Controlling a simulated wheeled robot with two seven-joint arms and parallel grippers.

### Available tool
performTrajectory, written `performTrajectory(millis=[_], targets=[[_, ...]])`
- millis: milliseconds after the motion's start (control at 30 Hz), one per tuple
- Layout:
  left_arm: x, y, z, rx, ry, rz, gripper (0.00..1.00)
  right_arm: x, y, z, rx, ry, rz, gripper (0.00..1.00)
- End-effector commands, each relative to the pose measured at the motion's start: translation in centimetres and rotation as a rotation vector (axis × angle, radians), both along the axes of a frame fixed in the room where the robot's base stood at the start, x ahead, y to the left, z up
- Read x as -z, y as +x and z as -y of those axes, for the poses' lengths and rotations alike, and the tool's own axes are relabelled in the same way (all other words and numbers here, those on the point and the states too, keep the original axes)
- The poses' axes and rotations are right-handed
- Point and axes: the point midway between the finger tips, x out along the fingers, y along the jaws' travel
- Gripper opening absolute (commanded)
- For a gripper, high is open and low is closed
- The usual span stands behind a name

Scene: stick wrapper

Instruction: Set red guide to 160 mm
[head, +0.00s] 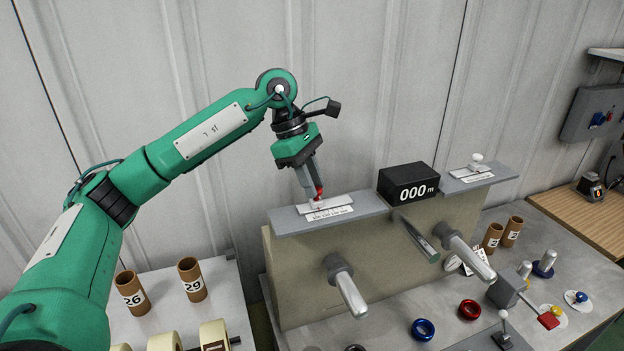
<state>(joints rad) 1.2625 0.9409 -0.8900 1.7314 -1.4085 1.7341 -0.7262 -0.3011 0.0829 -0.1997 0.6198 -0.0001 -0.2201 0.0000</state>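The red guide (319,192) is a small red piece on a white scale plate (331,204) on top of the machine's grey left shelf. My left gripper (313,192) points down at it from above, with its fingers at the red piece. The fingers look close together around or against it; whether they grip it cannot be told. The scale's small print is too small to read. My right gripper is not in view.
A black display (408,184) reads "000 m". A white knob (475,161) sits on the right shelf. Two grey rollers (347,289) stick out in front. Numbered brown tubes (192,279) stand at left. Blue (423,329) and red rings (469,309) lie on the table.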

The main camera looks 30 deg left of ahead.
Motion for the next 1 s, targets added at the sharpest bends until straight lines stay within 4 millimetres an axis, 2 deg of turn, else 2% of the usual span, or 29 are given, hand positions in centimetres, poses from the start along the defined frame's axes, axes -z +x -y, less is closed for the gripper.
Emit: performTrajectory(millis=[267, 600, 967, 1000], targets=[[0.0, 0.4, 0.4, 0.001, -0.001, 0.0, 0.0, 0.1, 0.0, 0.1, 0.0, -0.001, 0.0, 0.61], [-0.1, 3.5, 3.1, -0.001, -0.003, 0.002, 0.0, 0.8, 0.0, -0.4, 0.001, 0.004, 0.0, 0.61], [-0.1, 3.8, 3.3, -0.002, -0.001, 0.002, 0.0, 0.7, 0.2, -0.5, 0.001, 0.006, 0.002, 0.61], [-0.1, 3.8, 3.3, -0.002, -0.001, 0.002, 0.3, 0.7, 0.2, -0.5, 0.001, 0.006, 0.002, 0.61]])
